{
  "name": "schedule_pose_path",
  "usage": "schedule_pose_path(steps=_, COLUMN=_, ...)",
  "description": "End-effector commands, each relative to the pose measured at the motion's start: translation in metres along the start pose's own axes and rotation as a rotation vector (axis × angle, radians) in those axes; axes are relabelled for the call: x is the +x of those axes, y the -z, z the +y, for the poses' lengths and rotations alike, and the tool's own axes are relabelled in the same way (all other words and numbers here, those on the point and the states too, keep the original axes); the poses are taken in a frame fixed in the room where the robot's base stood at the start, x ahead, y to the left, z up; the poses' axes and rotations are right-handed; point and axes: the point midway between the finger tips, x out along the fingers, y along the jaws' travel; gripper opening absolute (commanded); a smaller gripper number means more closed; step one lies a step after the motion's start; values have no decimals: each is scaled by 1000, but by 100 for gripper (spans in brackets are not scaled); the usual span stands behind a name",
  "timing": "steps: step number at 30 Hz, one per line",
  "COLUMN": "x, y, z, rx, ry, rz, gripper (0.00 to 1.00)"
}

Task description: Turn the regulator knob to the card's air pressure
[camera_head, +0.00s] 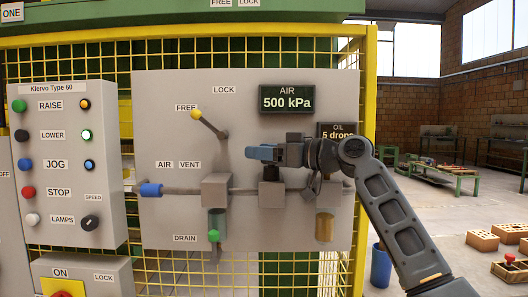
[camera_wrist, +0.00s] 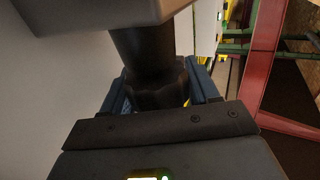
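The dark regulator knob (camera_wrist: 155,88) shows in the wrist view, below a grey block. My gripper (camera_wrist: 158,92) has one blue finger on each side of it, close to the knob; whether both fingers press on it is not clear. A dark sign (camera_head: 287,99) reads "AIR 500 kPa". No pressure gauge reading is visible.
A second sign, "OIL 5 drops" (camera_head: 337,131), is partly behind my arm. A yellow-knobbed lever (camera_head: 196,115), a blue slide valve (camera_head: 150,190) and a green drain knob (camera_head: 214,236) are to the left. The button box (camera_head: 62,165) stands further left.

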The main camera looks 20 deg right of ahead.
Motion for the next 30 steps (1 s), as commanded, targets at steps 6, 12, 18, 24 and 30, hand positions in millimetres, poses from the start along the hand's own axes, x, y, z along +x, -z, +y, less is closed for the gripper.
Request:
schedule_pose_path(steps=6, x=0, y=0, z=0, rx=0, ry=0, rz=0, gripper=38)
schedule_pose_path(steps=12, x=0, y=0, z=0, rx=0, ry=-1, rz=0, gripper=25)
schedule_pose_path(steps=18, x=0, y=1, z=0, rx=0, ry=-26, rz=0, gripper=25)
schedule_pose_path(steps=24, x=0, y=2, z=1, rx=0, ry=-118, rz=0, gripper=25)
schedule_pose_path(steps=30, x=0, y=4, z=3, rx=0, ry=-273, rz=1, gripper=25)
